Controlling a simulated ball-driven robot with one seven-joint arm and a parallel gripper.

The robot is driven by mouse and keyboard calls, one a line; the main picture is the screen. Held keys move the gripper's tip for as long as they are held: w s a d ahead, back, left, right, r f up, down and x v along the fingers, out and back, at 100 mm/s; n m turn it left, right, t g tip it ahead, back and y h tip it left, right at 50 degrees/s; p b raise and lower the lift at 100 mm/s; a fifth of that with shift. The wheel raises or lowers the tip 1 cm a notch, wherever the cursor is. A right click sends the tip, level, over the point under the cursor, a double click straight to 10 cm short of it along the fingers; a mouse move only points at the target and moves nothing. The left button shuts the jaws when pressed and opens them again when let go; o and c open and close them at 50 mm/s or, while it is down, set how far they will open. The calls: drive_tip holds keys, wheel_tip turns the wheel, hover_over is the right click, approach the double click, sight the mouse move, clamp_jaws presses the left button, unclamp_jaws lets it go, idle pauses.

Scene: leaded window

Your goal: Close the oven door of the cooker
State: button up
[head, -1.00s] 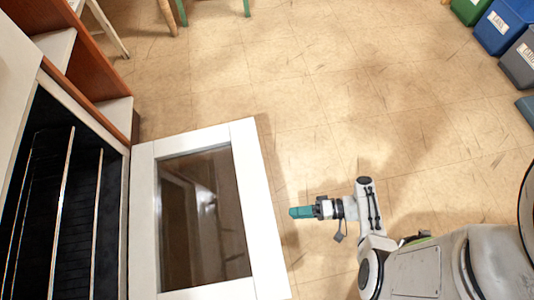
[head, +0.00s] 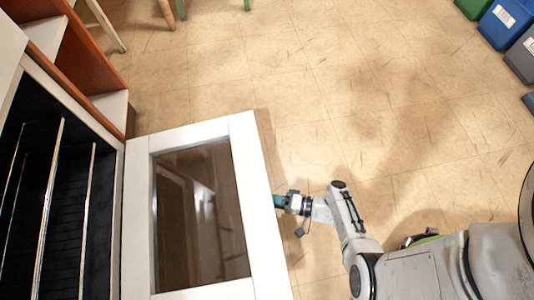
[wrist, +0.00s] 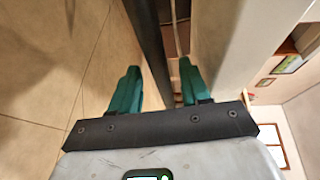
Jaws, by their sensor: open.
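The oven door (head: 257,200) is a white frame with a dark glass pane. It hangs open, lowered out to the right of the oven cavity (head: 50,200) in the head view. My gripper (head: 279,201) is at the door's outer edge, and its teal fingertips are partly hidden by that edge. In the wrist view my gripper (wrist: 160,85) has its two teal fingers apart. A pale panel (wrist: 245,35), probably the door, runs close beside the right finger. Whether a finger touches the door I cannot tell.
Wire racks (head: 88,210) show inside the oven. A brown shelf unit (head: 85,60) stands beyond it. Bins (head: 505,22) stand at the upper right. The tiled floor (head: 350,100) between is clear.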

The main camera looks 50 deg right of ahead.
drive_tip(key=shift+w+a, duration=0.2)
drive_tip(key=shift+w, duration=0.1)
drive_tip(key=shift+c, duration=0.3)
clamp_jaws()
